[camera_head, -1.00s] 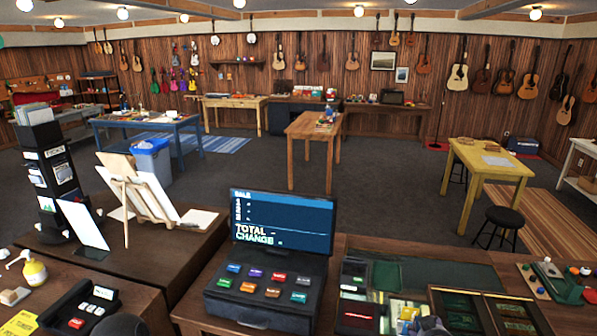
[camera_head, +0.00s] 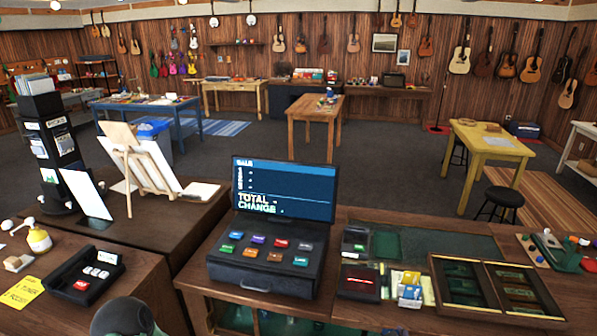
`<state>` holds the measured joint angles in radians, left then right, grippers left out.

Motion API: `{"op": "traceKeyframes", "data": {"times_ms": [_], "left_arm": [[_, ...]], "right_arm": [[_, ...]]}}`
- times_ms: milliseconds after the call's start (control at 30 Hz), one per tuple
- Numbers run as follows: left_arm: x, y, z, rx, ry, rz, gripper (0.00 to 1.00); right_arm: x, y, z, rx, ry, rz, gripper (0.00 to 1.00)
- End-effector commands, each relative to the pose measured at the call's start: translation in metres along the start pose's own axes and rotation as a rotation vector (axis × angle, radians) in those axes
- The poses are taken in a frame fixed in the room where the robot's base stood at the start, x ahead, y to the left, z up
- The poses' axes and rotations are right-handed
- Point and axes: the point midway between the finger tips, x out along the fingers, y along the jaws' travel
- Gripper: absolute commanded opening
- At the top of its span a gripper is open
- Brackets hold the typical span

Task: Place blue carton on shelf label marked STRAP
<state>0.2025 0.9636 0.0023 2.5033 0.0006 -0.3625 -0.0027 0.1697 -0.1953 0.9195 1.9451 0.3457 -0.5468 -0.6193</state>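A small blue-and-white carton (camera_head: 409,295) stands on the counter right of the cash register, among yellow packs (camera_head: 411,278). A dark wooden case with compartments (camera_head: 437,278) lies to its right, with green areas inside. I cannot read a STRAP label anywhere. A dark rounded part, probably of my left arm, shows at the bottom left edge. No gripper fingers can be made out.
The cash register (camera_head: 268,270) with its screen stands left of the carton. A black card terminal (camera_head: 355,240) and a dark box with a red mark (camera_head: 358,283) lie between them. A card reader (camera_head: 85,275) and a yellow bottle (camera_head: 39,240) are at the left.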

Motion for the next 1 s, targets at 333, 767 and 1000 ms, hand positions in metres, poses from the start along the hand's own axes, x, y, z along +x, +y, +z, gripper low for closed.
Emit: {"op": "traceKeyframes", "data": {"times_ms": [333,767,1000], "left_arm": [[0.051,-0.018,-0.002,0.000,-0.001,0.000,0.40],[0.055,-0.020,-0.002,0.000,0.000,0.000,0.40],[0.055,-0.020,-0.002,0.000,0.000,0.000,0.40]], "right_arm": [[0.013,-0.061,0.103,-0.057,0.009,-0.092,0.19],[0.010,-0.071,0.117,-0.064,0.011,-0.111,0.19],[0.010,-0.071,0.116,-0.064,0.012,-0.110,0.19]]}}
